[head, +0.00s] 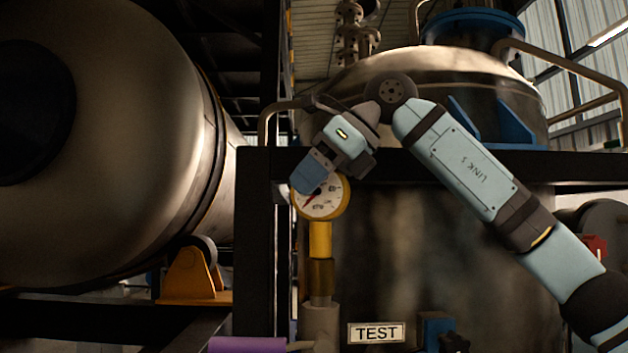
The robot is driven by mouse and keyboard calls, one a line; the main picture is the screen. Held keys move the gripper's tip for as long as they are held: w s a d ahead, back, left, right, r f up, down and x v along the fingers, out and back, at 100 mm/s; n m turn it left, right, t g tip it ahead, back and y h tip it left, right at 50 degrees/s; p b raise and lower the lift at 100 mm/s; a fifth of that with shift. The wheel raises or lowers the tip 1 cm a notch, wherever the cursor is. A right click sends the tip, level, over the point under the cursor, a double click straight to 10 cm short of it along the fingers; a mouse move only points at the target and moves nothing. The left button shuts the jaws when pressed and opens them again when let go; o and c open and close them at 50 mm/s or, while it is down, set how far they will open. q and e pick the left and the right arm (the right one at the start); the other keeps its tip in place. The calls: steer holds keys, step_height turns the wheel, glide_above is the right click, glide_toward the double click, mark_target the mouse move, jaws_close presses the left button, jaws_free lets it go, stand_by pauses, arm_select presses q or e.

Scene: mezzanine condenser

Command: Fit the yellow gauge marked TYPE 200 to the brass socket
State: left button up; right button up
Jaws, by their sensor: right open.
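The yellow gauge (325,205) has a white round dial with a red needle. It stands upright, and its yellow stem runs straight down to the brass socket (320,273). No gap shows between stem and socket, but I cannot tell how firmly they are joined. The TYPE 200 marking cannot be read. My right gripper (312,174) is open at the top left of the gauge, with a blue finger overlapping the dial's upper edge. I cannot tell whether it touches the gauge. My left gripper is out of view.
A grey fitting (321,322) stands below the socket, beside a TEST sign (376,333) and a purple cylinder (258,345). A dark frame post (256,240) rises left of the gauge. A large metal vessel (440,250) stands close behind; a big tank (120,130) fills the left.

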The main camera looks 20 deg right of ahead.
steer(key=b+v, duration=0.1)
steer(key=v, duration=1.3)
steer(key=shift+b, duration=0.3)
steer(key=shift+f, duration=0.1)
